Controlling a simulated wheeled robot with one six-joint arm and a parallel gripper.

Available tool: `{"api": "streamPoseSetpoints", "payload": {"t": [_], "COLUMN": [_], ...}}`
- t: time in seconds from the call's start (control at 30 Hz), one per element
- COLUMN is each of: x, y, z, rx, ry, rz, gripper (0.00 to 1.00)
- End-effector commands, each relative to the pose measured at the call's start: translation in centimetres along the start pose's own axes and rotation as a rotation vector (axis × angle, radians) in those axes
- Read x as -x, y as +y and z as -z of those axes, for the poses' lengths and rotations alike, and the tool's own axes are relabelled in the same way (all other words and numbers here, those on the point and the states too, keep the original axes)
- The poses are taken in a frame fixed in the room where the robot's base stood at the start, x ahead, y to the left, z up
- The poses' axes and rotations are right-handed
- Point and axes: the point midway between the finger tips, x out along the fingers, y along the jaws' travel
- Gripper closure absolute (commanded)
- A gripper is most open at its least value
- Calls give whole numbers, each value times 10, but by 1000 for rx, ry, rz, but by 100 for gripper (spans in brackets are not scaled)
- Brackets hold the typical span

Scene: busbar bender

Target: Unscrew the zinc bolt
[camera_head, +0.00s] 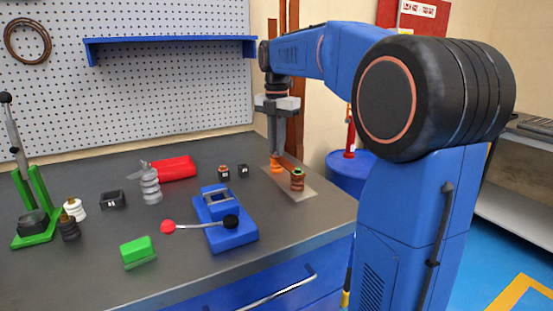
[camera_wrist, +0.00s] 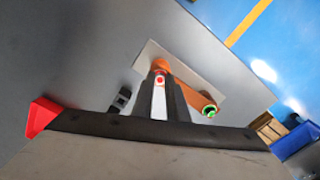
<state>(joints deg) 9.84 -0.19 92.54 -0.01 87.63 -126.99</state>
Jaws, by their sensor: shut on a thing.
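My gripper (camera_head: 277,152) points straight down at the back right of the bench. In the wrist view its two dark fingers (camera_wrist: 160,90) are shut on a small red-marked bolt head (camera_wrist: 160,79), taken to be the zinc bolt; its metal colour is not clear. The bolt is at the orange insulator (camera_head: 277,167), at one end of an orange-brown copper bar (camera_head: 287,165). The bar's other end is at a brown insulator (camera_head: 297,181) with a green-ringed top (camera_wrist: 209,111). The fingers hide the bolt in the head view.
Both insulators stand on a grey plate (camera_head: 311,188) near the bench's right edge. A blue bender (camera_head: 232,237) with a red-knobbed lever, a red block (camera_head: 176,168), a green block (camera_head: 138,250) and small dark boxes stand to the left. A blue barrel (camera_head: 352,171) stands beyond the bench.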

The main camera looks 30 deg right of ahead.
Motion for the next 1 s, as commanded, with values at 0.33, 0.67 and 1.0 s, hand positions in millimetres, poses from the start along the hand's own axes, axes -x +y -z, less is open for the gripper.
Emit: {"api": "streamPoseSetpoints", "payload": {"t": [0.33,0.67,1.0], "x": [0,0,0], "y": [0,0,0], "z": [0,0,0], "rx": [333,459,457], "ry": [0,0,0], "rz": [0,0,0], "gripper": [100,100,78]}}
